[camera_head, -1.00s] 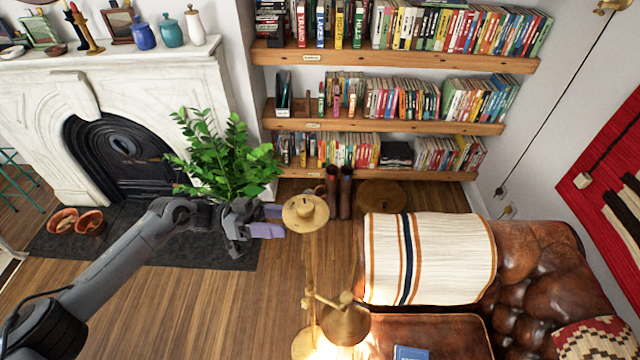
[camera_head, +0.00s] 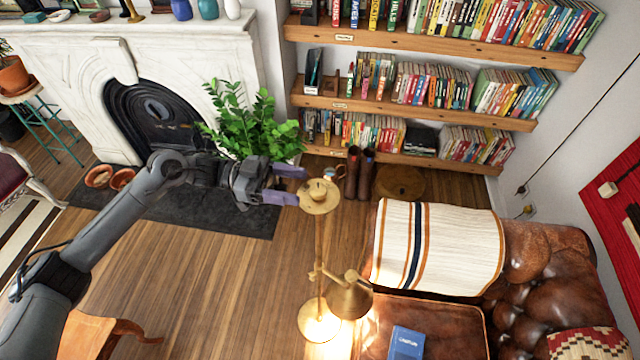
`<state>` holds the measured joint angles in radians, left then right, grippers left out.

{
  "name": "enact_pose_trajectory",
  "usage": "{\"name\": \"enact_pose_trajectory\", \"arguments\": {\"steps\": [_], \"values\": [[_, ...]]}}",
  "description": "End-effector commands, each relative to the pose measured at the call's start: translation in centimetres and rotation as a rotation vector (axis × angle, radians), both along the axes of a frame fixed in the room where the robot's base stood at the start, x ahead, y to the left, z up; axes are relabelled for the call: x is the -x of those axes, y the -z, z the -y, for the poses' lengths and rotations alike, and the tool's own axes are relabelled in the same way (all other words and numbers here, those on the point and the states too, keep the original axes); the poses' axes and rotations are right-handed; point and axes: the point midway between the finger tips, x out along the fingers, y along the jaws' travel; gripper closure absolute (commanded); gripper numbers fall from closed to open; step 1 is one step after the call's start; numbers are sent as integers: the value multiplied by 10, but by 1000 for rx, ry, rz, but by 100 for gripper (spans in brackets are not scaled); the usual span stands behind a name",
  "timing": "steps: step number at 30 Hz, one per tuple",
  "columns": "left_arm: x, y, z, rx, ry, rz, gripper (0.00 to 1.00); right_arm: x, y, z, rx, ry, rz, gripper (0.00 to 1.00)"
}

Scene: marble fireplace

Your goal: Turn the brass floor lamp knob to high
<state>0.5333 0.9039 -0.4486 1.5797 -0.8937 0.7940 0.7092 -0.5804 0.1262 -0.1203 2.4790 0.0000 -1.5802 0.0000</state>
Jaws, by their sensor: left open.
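The brass floor lamp (camera_head: 319,240) stands on the wood floor left of the leather sofa, with its shade (camera_head: 349,298) lit and pointing down. At its top is a round brass disc (camera_head: 319,203) with a small knob (camera_head: 318,186) in the middle. My left gripper (camera_head: 297,186) is open, its two purple fingers pointing right. The fingertips are at the left edge of the disc, close to the knob. I cannot tell whether they touch it. My right gripper is not in view.
The leather sofa (camera_head: 560,270) with a striped throw (camera_head: 440,250) and a blue book (camera_head: 407,343) is on the right. A leafy plant (camera_head: 250,125) stands behind my left gripper. Bookshelves (camera_head: 420,105) line the back wall. Wood floor lies open left of the lamp.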

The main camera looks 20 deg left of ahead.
Motion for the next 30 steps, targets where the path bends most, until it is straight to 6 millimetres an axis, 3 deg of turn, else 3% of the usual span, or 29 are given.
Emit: {"name": "enact_pose_trajectory", "arguments": {"steps": [6,12,25,30], "values": [[-6,-3,35,2,3,-1,38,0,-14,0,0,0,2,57],[-10,-1,54,2,1,-1,38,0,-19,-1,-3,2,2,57],[-11,0,60,0,1,-1,38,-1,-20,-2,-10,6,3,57],[-11,0,60,0,1,-1,64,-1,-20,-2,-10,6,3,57]]}}
